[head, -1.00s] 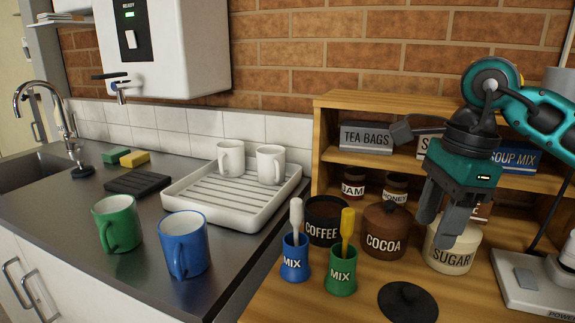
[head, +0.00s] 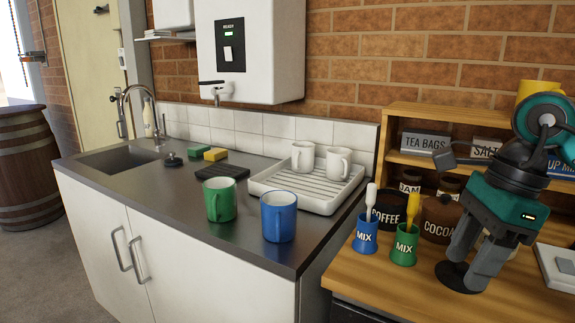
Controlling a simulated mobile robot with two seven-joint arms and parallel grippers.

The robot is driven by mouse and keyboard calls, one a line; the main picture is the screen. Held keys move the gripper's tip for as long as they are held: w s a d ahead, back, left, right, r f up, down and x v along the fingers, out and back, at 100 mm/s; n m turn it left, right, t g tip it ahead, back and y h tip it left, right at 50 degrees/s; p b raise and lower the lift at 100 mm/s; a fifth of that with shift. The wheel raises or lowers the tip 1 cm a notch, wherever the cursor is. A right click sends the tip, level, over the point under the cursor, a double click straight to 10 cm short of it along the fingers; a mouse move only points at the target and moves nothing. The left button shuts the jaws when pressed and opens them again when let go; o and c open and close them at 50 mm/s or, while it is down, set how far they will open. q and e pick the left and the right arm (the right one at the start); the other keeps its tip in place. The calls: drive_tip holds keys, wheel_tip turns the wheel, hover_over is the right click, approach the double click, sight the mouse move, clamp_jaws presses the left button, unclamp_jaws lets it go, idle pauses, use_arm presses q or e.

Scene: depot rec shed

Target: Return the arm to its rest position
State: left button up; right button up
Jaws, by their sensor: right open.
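My right gripper (head: 478,268) hangs from the teal arm at the right of the head view, fingers pointing down and parted, with nothing between them that I can see. It is in front of the wooden shelf unit and above the wooden counter. A dark round lid (head: 457,277) shows on the counter behind and below its fingertips. The cocoa jar (head: 437,217) is partly hidden by the gripper, and the sugar jar is mostly hidden behind it. My left gripper is not in view.
Blue (head: 364,236) and green (head: 404,244) MIX cups with upright spoons stand left of the gripper. Green (head: 219,200) and blue (head: 279,217) mugs stand on the steel counter. Two white mugs stand in the drying rack (head: 318,203). The shelf unit (head: 398,110) is close behind the arm.

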drive_tip(key=a+r+m+t+y+p, duration=0.2)
drive_tip(key=a+m+y+p, duration=0.2)
drive_tip(key=a+m+y, duration=1.3)
drive_tip(key=w+d+f+m+t+h+p, duration=0.1)
drive_tip(key=d+f+m+t+h, duration=0.1)
drive_tip(key=f+m+t+h, duration=0.75)
drive_tip(key=w+d+f+m+t+h+p, duration=0.1)
drive_tip(key=d+f+m+t+h, duration=0.35)
drive_tip(key=m, duration=1.05)
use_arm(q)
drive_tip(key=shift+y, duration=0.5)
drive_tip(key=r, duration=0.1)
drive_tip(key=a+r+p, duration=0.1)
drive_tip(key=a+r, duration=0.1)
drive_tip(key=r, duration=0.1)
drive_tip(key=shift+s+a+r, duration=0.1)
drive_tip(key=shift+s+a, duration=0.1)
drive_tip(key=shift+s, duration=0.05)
use_arm(e)
drive_tip(key=s+d+f+m+g+h, duration=0.1)
drive_tip(key=s+d+f+m+g, duration=0.1)
drive_tip(key=s+f+m, duration=0.2)
drive_tip(key=s+d+f+m+g+h, duration=0.1)
drive_tip(key=s+f+m+g+h, duration=0.1)
drive_tip(key=s+f, duration=0.6)
wheel_tip(320, 180, down, 6)
drive_tip(key=shift+d+r+m+g+h, duration=0.3)
drive_tip(key=shift+m+g, duration=0.4)
drive_tip(key=shift+m, duration=0.55)
